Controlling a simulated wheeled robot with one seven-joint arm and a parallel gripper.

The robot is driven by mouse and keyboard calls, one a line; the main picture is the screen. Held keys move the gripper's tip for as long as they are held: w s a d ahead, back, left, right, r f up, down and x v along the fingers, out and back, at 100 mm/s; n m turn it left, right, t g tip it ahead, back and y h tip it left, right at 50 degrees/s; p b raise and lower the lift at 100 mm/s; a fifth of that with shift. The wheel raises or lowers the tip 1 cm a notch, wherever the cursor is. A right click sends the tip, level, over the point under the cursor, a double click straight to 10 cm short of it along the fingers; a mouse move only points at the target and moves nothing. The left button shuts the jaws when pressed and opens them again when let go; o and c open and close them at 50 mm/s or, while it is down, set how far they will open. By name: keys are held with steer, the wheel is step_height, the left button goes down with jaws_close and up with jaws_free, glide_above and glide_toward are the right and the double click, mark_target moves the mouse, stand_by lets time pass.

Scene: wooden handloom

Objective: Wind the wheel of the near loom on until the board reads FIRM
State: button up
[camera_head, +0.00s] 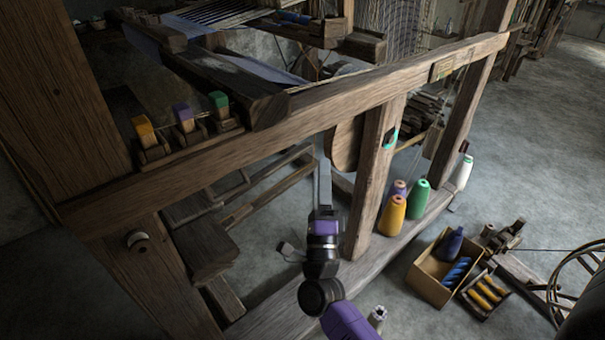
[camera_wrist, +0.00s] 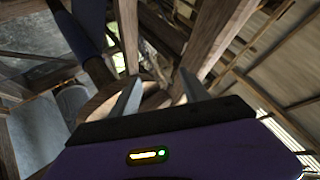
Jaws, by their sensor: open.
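A rounded wooden wheel-like part (camera_head: 345,143) shows behind the near loom's front beam (camera_head: 290,120), partly hidden by the upright post (camera_head: 372,180). In the wrist view a round wooden piece (camera_wrist: 92,108) lies ahead and left of my fingers; I cannot tell if it is the same part. My gripper (camera_head: 325,168) is open, fingers pointing up, below the beam and left of the post. In the wrist view my gripper (camera_wrist: 160,80) shows nothing clearly held between its fingers. A small plaque (camera_head: 441,70) is on the beam at right; its writing is too small to read.
Yellow (camera_head: 144,131), purple (camera_head: 183,117) and green (camera_head: 220,105) topped blocks stand on the beam. Several thread cones (camera_head: 392,213) stand on the lower rail right of the post. A box (camera_head: 424,272) and a tray of yellow bobbins (camera_head: 484,293) sit on the floor at right.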

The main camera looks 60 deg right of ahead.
steer(key=s+a+r+n+t+y+p, duration=0.1)
steer(key=a+r+n+t+y+p, duration=0.4)
steer(key=a+n+y, duration=0.3)
steer(key=a+n+t+p, duration=0.1)
steer(key=a+n, duration=0.1)
steer(key=n, duration=0.2)
steer(key=shift+s+r+n+p, duration=0.15)
steer(key=shift+r+n+p, duration=0.05)
steer(key=shift+n+p, duration=0.1)
steer(key=s+a+f+n+g+y, duration=0.2)
steer(key=s+a+f+n+y, duration=0.1)
steer(key=s+a+n+y, duration=0.55)
steer(key=s+a+f+n+g+y, duration=0.25)
steer(key=s+a+n+y, duration=0.25)
steer(key=s+a+n, duration=0.5)
step_height(320, 180, up, 18)
steer(key=s+p, duration=0.1)
steer(key=p, duration=1.7)
steer(key=shift+d, duration=0.35)
